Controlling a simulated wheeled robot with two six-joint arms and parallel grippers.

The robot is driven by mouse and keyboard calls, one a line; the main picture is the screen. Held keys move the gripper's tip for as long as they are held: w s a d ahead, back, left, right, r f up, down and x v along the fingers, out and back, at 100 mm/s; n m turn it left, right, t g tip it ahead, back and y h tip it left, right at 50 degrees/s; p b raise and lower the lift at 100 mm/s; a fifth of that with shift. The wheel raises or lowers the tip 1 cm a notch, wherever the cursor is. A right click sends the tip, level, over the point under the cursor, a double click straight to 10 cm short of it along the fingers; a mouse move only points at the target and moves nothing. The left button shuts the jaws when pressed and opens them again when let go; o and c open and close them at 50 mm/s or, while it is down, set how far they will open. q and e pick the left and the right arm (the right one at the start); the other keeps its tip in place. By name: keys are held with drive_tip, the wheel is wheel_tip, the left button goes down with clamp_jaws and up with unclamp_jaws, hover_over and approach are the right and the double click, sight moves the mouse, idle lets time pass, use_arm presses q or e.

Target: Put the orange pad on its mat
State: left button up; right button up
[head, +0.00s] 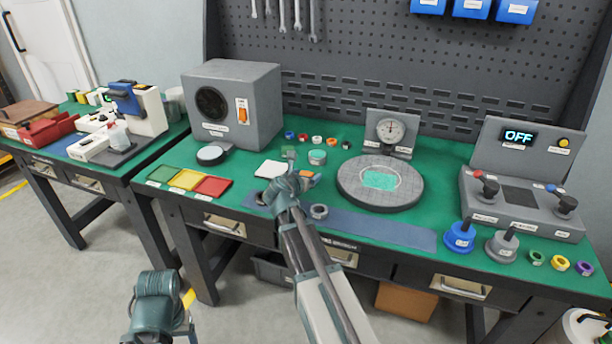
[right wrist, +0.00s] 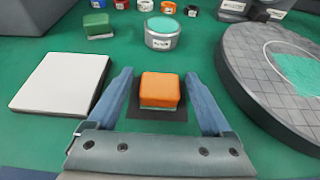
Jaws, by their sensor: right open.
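The orange pad (right wrist: 160,89) is a small rounded block with a pale base. It appears to sit flat on a dark square mat (right wrist: 158,115), inside the mat's edges. In the head view the orange pad (head: 306,174) shows just right of my right wrist. My right gripper (right wrist: 159,88) is open, with one blue-grey finger on each side of the pad and a gap on both sides. In the head view the right gripper (head: 291,160) is low over the bench. Of my left arm, only a teal wrist part shows at lower left; its fingers cannot be made out.
A white square plate (right wrist: 62,82) lies left of the gripper. A round grey tiled disc (right wrist: 266,75) stands close on the right. A grey tin with a teal top (right wrist: 161,40) and a green block (right wrist: 98,25) stand behind. Bare green bench lies between them.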

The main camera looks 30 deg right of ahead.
drive_tip(key=shift+s+a+r, duration=0.1)
drive_tip(key=shift+r, duration=0.2)
drive_tip(key=p+v, duration=0.4)
drive_tip(key=v, duration=0.7)
drive_tip(key=shift+s+a+r+p, duration=0.1)
drive_tip(key=shift+s+a+p, duration=0.15)
drive_tip(key=shift+p, duration=0.15)
